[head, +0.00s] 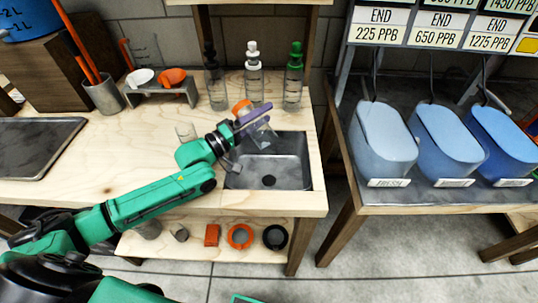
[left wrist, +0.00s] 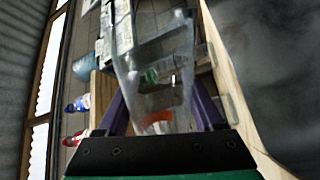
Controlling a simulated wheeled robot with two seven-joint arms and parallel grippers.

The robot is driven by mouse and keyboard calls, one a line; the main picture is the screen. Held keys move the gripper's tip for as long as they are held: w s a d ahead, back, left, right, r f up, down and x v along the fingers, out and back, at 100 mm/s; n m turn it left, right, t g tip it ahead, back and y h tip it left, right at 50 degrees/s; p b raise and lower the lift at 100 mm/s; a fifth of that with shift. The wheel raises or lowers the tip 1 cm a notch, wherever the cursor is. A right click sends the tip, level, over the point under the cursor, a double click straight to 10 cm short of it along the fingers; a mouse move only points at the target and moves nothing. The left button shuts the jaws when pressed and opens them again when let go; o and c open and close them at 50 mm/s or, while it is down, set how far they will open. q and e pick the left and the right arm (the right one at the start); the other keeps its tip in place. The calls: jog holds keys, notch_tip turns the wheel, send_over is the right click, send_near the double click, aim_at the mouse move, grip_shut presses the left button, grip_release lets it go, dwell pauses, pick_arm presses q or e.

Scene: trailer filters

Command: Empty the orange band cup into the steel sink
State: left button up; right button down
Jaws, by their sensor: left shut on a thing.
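My left gripper (head: 254,118) is shut on the orange band cup (head: 264,137), a clear cup, above the steel sink (head: 300,160). The cup is tilted well over: its orange part is at the upper left and its clear part slopes down to the lower right, over the basin. In the left wrist view the clear cup (left wrist: 160,90) is between my purple fingers (left wrist: 160,112), with the orange band near the palm. I cannot tell whether liquid is in it. The sink floor shows a dark drain. My right gripper is not in view.
Another clear cup (head: 185,132) stands on the bench left of the sink. Three bottles (head: 253,85) stand behind it. Several blue-tinted bins (head: 384,140) are on the right table.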

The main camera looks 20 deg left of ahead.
aim_at(260, 120)
pick_arm(q)
jog(key=shift+s+d+r+m+g+h+p, duration=0.15)
jog(key=shift+s+d+r+m+p, duration=0.15)
jog(key=shift+m+p, duration=0.45)
jog(key=shift+s+d+r+m+g+h+p, duration=0.15)
jog(key=shift+d+r+m+p, duration=0.2)
jog(key=shift+m, duration=0.55)
jog(key=shift+s+d+r+m+g+h+p, duration=0.1)
jog(key=shift+s+d+r+m+p, duration=0.25)
jog(key=shift+m+p, duration=0.4)
dwell(1.1)
jog(key=shift+w+f, duration=0.1)
jog(key=shift+f, duration=0.05)
dwell(0.7)
